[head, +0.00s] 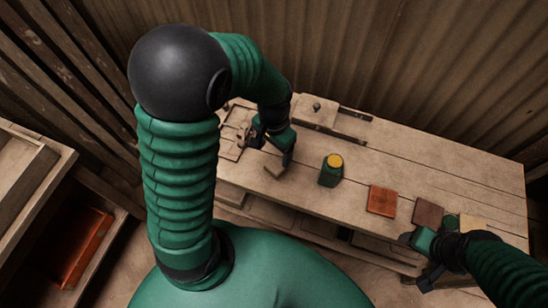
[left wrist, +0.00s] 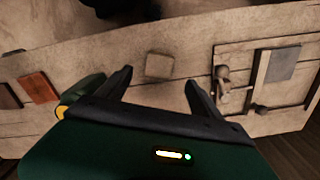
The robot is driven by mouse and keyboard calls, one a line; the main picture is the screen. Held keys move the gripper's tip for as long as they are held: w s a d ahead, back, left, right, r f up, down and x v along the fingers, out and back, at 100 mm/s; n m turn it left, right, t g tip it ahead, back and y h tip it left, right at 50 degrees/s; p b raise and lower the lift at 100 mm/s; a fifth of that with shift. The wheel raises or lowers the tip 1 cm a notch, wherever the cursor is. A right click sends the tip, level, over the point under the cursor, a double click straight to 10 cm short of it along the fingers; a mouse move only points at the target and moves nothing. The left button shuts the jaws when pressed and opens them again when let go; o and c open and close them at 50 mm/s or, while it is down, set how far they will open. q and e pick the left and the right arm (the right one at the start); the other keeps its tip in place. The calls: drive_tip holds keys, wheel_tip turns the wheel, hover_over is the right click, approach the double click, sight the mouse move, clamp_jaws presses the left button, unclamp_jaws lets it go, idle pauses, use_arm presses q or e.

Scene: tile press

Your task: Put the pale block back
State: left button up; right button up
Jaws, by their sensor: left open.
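A pale square block (head: 273,166) lies on the wooden bench, just below my left gripper (head: 276,151). In the left wrist view the pale block (left wrist: 160,66) appears between the two spread fingertips of the left gripper (left wrist: 158,79). The gripper is open and empty, and does not visibly hold the block. Another pale tile (head: 474,224) lies at the right end of the bench, partly hidden by my right arm. My right gripper (head: 416,258) is near the bench's front right edge; its jaw state is unclear.
A wooden fixture with a dark latch (left wrist: 222,86) and a grey plate (left wrist: 283,65) is beside the block. A green container with a yellow top (head: 331,170), an orange tile (head: 381,200) and a brown tile (head: 428,213) stand along the bench (head: 440,175). A shelf is at left.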

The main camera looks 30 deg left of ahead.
use_arm(q)
drive_tip(key=s+d+r+n+t, duration=0.1)
drive_tip(key=s+d+r+t, duration=0.1)
drive_tip(key=s+d, duration=0.1)
drive_tip(key=shift+s+d+r+n+t, duration=0.3)
drive_tip(key=shift+d+r+n, duration=0.1)
drive_tip(key=shift+d, duration=0.35)
